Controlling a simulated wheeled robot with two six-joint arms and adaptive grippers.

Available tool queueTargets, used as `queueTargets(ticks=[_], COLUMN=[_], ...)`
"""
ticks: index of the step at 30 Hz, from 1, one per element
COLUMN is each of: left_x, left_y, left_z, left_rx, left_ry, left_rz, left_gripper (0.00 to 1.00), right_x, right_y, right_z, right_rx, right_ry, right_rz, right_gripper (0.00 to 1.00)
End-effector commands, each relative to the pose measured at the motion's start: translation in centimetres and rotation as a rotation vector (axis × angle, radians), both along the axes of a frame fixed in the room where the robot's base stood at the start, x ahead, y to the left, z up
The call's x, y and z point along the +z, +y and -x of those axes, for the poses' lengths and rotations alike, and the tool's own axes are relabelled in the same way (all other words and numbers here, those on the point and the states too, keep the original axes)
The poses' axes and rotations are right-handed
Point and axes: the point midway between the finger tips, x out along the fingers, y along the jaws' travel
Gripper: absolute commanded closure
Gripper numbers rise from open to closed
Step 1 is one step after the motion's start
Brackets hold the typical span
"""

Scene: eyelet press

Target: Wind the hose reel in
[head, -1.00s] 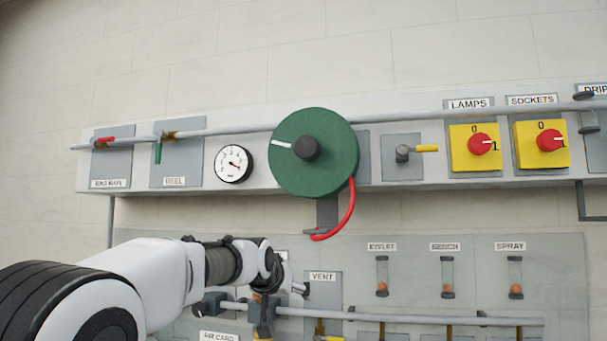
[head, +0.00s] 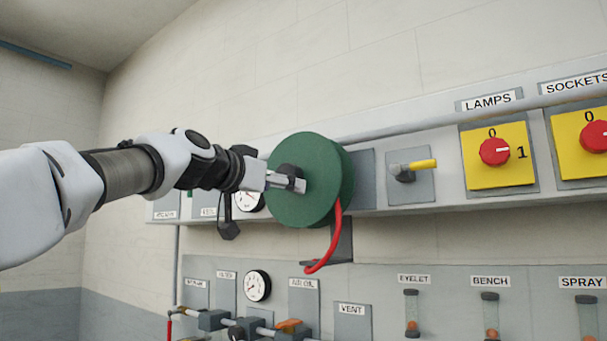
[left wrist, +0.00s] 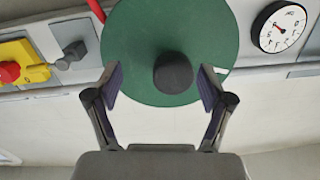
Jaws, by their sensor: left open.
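My left gripper (head: 298,184) is in front of the reel's face at the knob. In the left wrist view the green disc (left wrist: 130,45) fills the upper middle, and the dark knob (left wrist: 173,73) lies between the open fingers of the left gripper (left wrist: 160,88), with gaps on both sides. I cannot tell how far the fingertips are from the disc. My right gripper is not in view.
A grey plate with a yellow-handled valve (head: 420,165) is right of the reel. Red switches on yellow boxes, lamps (head: 494,152) and sockets (head: 594,136), lie further right. A gauge (left wrist: 281,26) is beside the reel. A lower panel holds another gauge (head: 257,286) and sight tubes.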

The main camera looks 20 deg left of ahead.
Motion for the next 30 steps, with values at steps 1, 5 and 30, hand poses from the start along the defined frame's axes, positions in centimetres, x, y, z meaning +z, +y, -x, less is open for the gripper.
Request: queueTargets(ticks=[1,5,30], left_x=[1.2,2.4,2.2], left_y=[0.3,0.4,-2.0], left_z=[0.8,1.5,-5.7], left_rx=[0.002,0.002,0.003], left_ry=[-0.015,-0.033,-0.033], left_rz=[0.005,0.007,0.007], left_gripper=[0.20,0.20,0.55], right_x=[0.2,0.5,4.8], right_y=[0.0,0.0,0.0], right_z=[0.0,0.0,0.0], right_rx=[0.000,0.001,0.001], right_ry=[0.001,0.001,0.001], right_rz=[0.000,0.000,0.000], right_gripper=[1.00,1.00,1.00])
